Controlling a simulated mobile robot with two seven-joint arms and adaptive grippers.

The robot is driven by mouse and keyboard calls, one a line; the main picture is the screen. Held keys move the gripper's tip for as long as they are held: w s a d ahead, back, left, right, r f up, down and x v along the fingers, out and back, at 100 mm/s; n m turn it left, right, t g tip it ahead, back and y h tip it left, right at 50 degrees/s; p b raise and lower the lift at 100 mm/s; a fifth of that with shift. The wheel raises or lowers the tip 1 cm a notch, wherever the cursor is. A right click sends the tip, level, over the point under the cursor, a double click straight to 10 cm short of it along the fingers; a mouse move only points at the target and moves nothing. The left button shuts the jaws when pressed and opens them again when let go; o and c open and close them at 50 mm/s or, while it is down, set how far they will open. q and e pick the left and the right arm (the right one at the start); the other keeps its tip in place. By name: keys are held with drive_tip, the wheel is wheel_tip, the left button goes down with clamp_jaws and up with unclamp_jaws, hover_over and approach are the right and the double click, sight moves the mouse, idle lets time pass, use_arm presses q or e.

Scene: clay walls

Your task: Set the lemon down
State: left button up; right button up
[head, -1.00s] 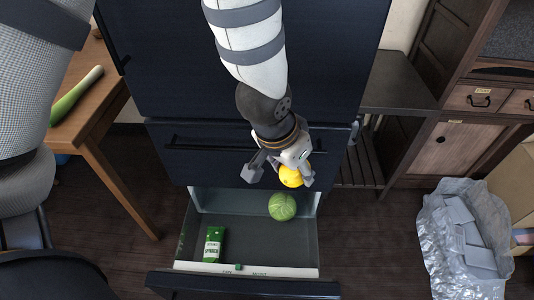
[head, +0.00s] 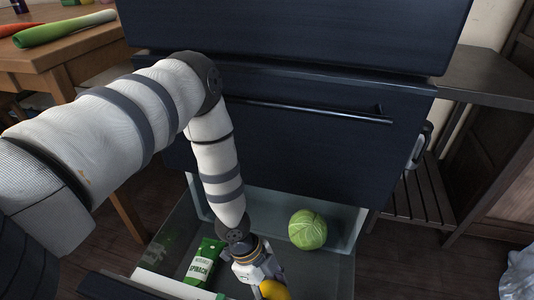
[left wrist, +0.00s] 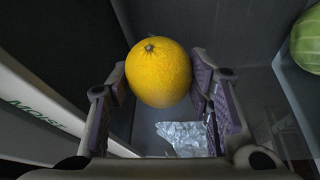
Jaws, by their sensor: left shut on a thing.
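The yellow lemon (head: 273,290) is at the bottom edge of the head view, partly cut off. It also shows whole in the left wrist view (left wrist: 158,74), between the two finger pads. My left gripper (left wrist: 160,82) is shut on the lemon, one pad on each side. In the head view the left gripper (head: 262,280) reaches down into the open fridge drawer (head: 345,268). Whether the lemon touches the drawer floor I cannot tell. My right gripper is not in view.
A green cabbage (head: 308,229) sits in the drawer, right of the gripper. A green spinach packet (head: 205,262) lies to its left. A crinkled silvery thing (left wrist: 188,138) shows below the lemon in the wrist view. A closed drawer front (head: 300,140) stands behind.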

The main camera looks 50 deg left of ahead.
use_arm(q)
drive_tip(key=shift+s+a+f+b, duration=0.1)
drive_tip(key=shift+a+f+b, duration=0.1)
drive_tip(key=shift+f, duration=0.4)
drive_tip(key=shift+a+f+b, duration=0.15)
drive_tip(key=shift+a+f, duration=0.05)
drive_tip(key=shift+f, duration=0.4)
wheel_tip(320, 180, down, 10)
drive_tip(key=b, duration=0.5)
drive_tip(key=o, duration=1.2)
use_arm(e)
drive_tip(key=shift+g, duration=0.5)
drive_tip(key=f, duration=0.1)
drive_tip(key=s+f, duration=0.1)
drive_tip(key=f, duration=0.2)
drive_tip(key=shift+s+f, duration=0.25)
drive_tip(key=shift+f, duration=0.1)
use_arm(q)
drive_tip(key=shift+r, duration=0.3)
drive_tip(key=p+v, duration=0.3)
drive_tip(key=v, duration=0.8)
drive_tip(key=shift+a+r+p, duration=0.2)
drive_tip(key=shift+r+p, duration=0.15)
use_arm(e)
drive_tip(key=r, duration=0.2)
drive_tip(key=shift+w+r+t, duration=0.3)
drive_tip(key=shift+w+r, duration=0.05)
